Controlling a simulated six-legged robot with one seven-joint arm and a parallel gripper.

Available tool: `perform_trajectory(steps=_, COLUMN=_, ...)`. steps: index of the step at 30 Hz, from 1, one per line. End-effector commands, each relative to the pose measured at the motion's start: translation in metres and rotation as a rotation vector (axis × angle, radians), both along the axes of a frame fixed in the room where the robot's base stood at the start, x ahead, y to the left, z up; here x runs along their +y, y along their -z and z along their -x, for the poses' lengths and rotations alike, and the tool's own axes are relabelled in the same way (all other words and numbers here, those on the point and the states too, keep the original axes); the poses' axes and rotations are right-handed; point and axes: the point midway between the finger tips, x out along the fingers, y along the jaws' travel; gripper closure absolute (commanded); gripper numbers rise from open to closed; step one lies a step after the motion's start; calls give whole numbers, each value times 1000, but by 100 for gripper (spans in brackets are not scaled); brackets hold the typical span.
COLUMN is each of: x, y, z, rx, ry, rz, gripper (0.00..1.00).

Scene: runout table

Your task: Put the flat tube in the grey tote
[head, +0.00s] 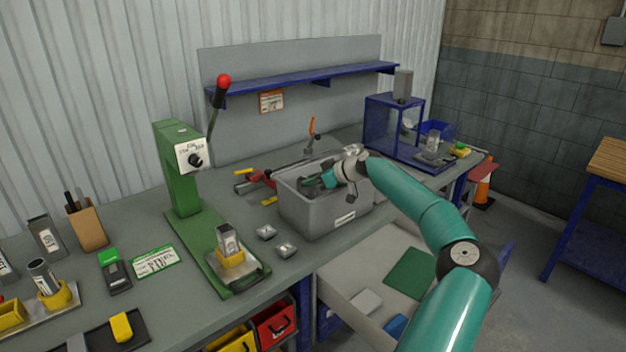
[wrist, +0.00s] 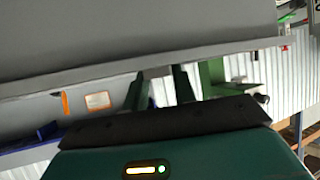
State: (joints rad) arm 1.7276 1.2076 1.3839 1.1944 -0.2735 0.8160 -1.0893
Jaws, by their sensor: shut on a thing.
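The grey tote (head: 322,216) stands on the bench, open at the top, with a white label on its front. My gripper (head: 312,184) reaches into the tote's opening from the right, its fingers low at the rim. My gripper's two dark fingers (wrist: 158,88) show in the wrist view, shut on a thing. The tips and the held thing, taken as the flat tube, are hidden, so its shape and tilt cannot be told. A broad grey surface, likely the tote (wrist: 140,35), fills the top of that view.
A green press (head: 178,170) with a red-knobbed lever stands left of the tote. Two small metal pieces (head: 266,232) lie before the tote. A blue-framed cage (head: 394,128) stands behind right. An open drawer (head: 345,272) lies below my arm.

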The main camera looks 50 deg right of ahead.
Motion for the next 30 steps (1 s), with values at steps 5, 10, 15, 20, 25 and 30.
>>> perform_trajectory(steps=5, x=0, y=5, z=0, rx=-1, ry=0, rz=0, gripper=100)
perform_trajectory(steps=10, x=0, y=7, z=0, rx=0, ry=0, rz=0, gripper=100)
perform_trajectory(steps=15, x=0, y=7, z=0, rx=0, ry=0, rz=0, gripper=51)
perform_trajectory(steps=20, x=0, y=7, z=0, rx=1, ry=0, rz=0, gripper=51)
perform_trajectory(steps=25, x=0, y=2, z=0, rx=0, ry=1, rz=0, gripper=51)
perform_trajectory(steps=30, x=-3, y=-13, z=16, rx=1, ry=3, rz=1, gripper=51)
